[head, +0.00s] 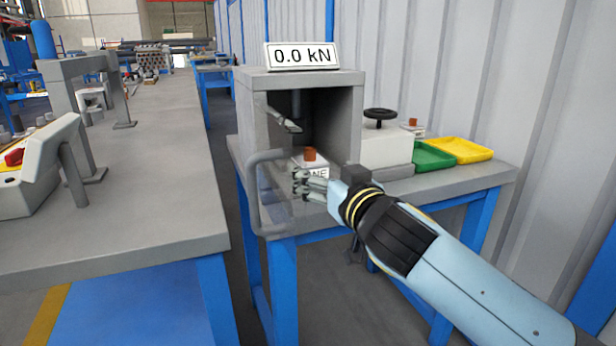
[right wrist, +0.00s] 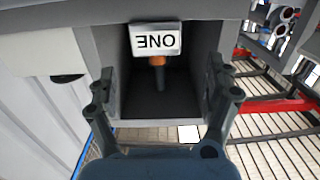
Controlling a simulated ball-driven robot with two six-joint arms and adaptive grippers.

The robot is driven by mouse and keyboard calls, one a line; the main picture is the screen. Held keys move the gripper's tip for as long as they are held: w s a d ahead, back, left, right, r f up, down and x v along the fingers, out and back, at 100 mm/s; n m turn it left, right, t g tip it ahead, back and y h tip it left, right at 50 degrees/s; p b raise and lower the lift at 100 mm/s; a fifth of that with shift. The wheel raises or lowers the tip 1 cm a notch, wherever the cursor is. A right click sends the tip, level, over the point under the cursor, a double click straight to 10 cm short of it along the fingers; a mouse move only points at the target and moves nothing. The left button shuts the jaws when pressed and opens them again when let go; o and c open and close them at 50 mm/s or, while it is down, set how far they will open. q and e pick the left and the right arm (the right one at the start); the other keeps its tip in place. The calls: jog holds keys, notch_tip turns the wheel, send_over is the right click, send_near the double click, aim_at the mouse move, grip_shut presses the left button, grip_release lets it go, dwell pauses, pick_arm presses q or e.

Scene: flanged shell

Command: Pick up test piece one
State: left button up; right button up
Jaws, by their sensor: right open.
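Test piece one (head: 309,154) is a small orange-brown cylinder. It stands on a white block (head: 313,171) in the open front of the grey press, and the block's label is partly covered by my right gripper in the head view. In the right wrist view the block's label (right wrist: 155,40) reads ONE upside down, with the orange piece (right wrist: 158,60) just below it in the picture. My right gripper (head: 300,184) is open and empty in front of the block. In its wrist view the fingers (right wrist: 161,80) stand apart on either side of the piece. My left gripper is not in view.
The grey press (head: 346,120) carries a 0.0 kN display (head: 303,56). A bent grey tube (head: 262,195) stands at its front left. To its right are a black handwheel (head: 380,114), another brown piece (head: 412,121), a green tray (head: 433,157) and a yellow tray (head: 460,150).

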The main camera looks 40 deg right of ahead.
aim_at(309, 149)
jog(key=x, duration=0.2)
jog(key=shift+w, duration=0.35)
jog(key=shift+w+d, duration=0.3)
jog(key=shift+w, duration=0.35)
jog(key=x, duration=0.3)
jog(key=shift+w+d+f, duration=0.2)
jog(key=shift+w, duration=0.35)
jog(key=shift+c, duration=0.4)
jog(key=c, duration=1.6)
jog(key=shift+r, duration=0.1)
grip_shut()
jog(key=shift+r, duration=0.65)
notch_tip(309, 149, up, 3)
jog(key=shift+p, duration=0.85)
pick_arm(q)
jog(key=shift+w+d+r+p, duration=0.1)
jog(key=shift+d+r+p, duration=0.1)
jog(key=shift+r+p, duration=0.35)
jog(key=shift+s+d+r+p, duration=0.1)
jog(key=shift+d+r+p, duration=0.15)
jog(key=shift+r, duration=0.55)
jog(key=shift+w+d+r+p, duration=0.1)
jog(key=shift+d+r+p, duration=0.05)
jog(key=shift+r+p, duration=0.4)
pick_arm(e)
jog(key=s+d+r, duration=0.4)
jog(key=s+r, duration=0.2)
jog(key=s, duration=0.4)
jog(key=shift+s+d+r, duration=0.3)
jog(key=shift+s, duration=0.05)
